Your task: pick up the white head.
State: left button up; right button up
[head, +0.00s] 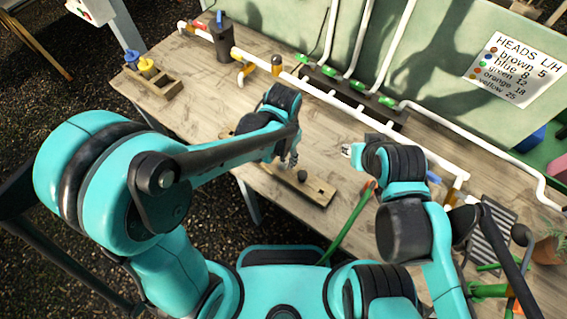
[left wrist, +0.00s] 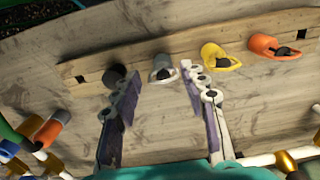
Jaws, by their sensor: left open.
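The white head (left wrist: 163,68) shows in the left wrist view as a pale grey-white ring with a dark centre, on a wooden board (left wrist: 180,46). My left gripper (left wrist: 158,78) is open, with one finger on each side of the white head in that view. I cannot tell whether a finger touches it. In the head view my left gripper (head: 288,163) points down over the board (head: 318,191), and the white head is hidden there. My right gripper (head: 346,150) is over the table to the right, and its fingers are too small to judge.
A black head (left wrist: 118,72) stands close by the left finger. A yellow head (left wrist: 221,57) and an orange head (left wrist: 274,46) are to the right on the board. White pipes (head: 340,97) run along the back of the table, with a sign (head: 518,68) behind.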

aim_at(283, 162)
pick_arm(q)
jog(key=f, duration=0.3)
jog(key=shift+w+a+f+b, duration=0.1)
jog(key=shift+w+f+b, duration=0.05)
jog(key=shift+w+b, duration=0.2)
jog(key=shift+s, duration=0.15)
jog(key=c, duration=0.6)
jog(key=shift+r, duration=0.5)
jog(key=r, duration=0.1)
jog(key=r+p, duration=0.2)
jog(key=r, duration=0.1)
jog(key=shift+d, duration=0.35)
jog(key=d+r+p, duration=0.2)
jog(key=d+r, duration=0.4)
jog(key=d, duration=0.5)
jog(key=shift+w, duration=0.25)
